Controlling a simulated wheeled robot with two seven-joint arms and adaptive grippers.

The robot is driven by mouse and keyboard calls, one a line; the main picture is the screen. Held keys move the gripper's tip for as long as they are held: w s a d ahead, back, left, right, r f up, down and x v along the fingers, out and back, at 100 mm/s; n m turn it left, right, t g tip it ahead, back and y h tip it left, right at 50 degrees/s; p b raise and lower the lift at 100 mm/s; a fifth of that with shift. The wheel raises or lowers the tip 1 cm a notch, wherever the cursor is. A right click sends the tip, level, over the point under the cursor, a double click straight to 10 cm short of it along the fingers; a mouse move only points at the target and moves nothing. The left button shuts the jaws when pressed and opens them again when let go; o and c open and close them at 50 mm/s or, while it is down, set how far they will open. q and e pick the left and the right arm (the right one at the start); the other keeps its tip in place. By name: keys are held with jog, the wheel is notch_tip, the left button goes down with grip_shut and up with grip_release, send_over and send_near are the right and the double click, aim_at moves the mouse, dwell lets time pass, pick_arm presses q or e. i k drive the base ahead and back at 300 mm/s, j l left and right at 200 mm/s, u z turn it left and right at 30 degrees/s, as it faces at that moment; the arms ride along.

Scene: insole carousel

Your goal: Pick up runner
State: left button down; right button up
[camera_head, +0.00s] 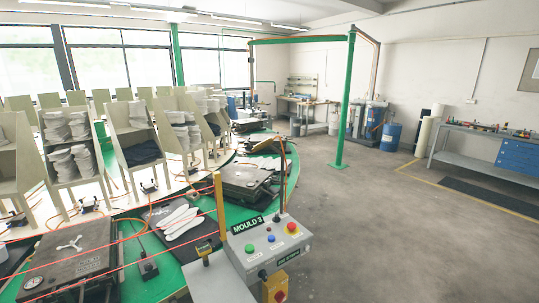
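Neither of my grippers is in view. I cannot pick out a piece that is clearly the runner. A pair of white insole-shaped pieces (180,219) lies on a dark mat on the green carousel table (141,283). A dark, flat mould (70,262) at the lower left has a pale three-armed part (70,243) on top. Another dark mould (246,182) sits further back on the table, with pale flat pieces (266,163) behind it.
A grey control box (266,243) labelled MOULD 3 stands at the table's near edge, with red lines strung in front of the table. Wooden racks (135,150) hold stacked white insoles. A green post (345,105), blue drum (390,137) and workbench (480,142) stand beyond. The concrete floor (400,240) at right is clear.

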aim_at(72, 244)
jog(key=u, duration=1.6)
jog(key=i+j+u, duration=0.1)
jog(key=u, duration=0.3)
jog(key=i+u, duration=0.15)
jog(key=u, duration=0.3)
jog(key=i+u, duration=0.15)
jog(key=u, duration=0.25)
